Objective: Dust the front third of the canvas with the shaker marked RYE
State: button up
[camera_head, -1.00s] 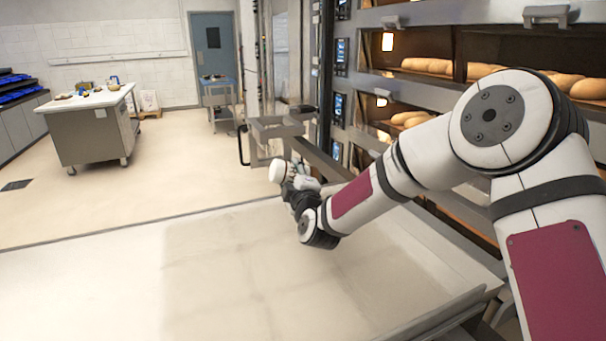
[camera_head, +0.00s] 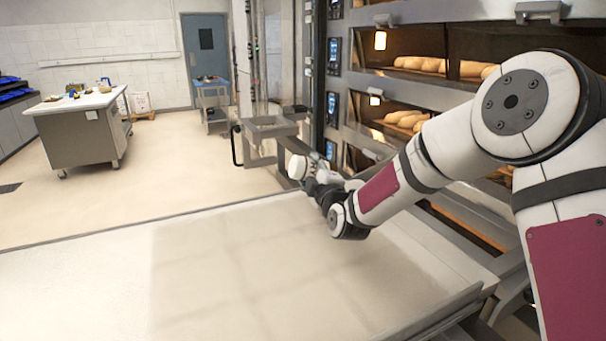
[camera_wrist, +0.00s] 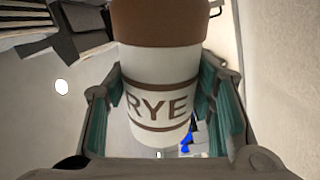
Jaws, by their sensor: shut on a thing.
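The shaker marked RYE (camera_wrist: 158,88) fills the middle of the wrist view, a white cylinder with brown bands and a brown end. My gripper (camera_wrist: 160,112) is shut on it, with a green-padded finger on each side. In the head view the shaker's pale end (camera_head: 297,167) shows beyond my gripper (camera_head: 318,180), above the far right part of the canvas. The canvas (camera_head: 230,260) lies flat and pale on the loader in the foreground. A faint grid of darker patches shows on it. I cannot make out falling flour.
Deck ovens with loaves (camera_head: 420,64) stand along the right, close to my arm. A metal frame (camera_head: 262,128) stands behind the canvas. A steel worktable (camera_head: 85,130) and a blue cart (camera_head: 212,95) are farther back. The floor at left is clear.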

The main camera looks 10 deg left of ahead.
jog(key=n, duration=0.2)
jog(key=n+b, duration=0.1)
jog(key=n, duration=0.2)
jog(key=shift+r+n, duration=0.3)
jog(key=shift+r, duration=0.1)
jog(key=n, duration=0.5)
jog(key=shift+d+r, duration=0.15)
jog(key=shift+r, duration=0.15)
jog(key=n, duration=0.1)
jog(key=w+d+r+n, duration=0.1)
jog(key=n, duration=0.1)
jog(key=d+r+n, duration=0.1)
jog(key=n, duration=0.1)
jog(key=shift+w+d+r, duration=0.1)
jog(key=shift+w+d, duration=0.05)
jog(key=shift+d, duration=0.1)
jog(key=n, duration=0.2)
jog(key=d+r+n, duration=0.1)
jog(key=n, duration=0.1)
jog(key=w+d+r+n, duration=0.1)
jog(key=n, duration=0.1)
jog(key=shift+w+d+p, duration=0.1)
jog(key=shift+d+p, duration=0.1)
jog(key=shift+p, duration=0.2)
jog(key=shift+r, duration=0.1)
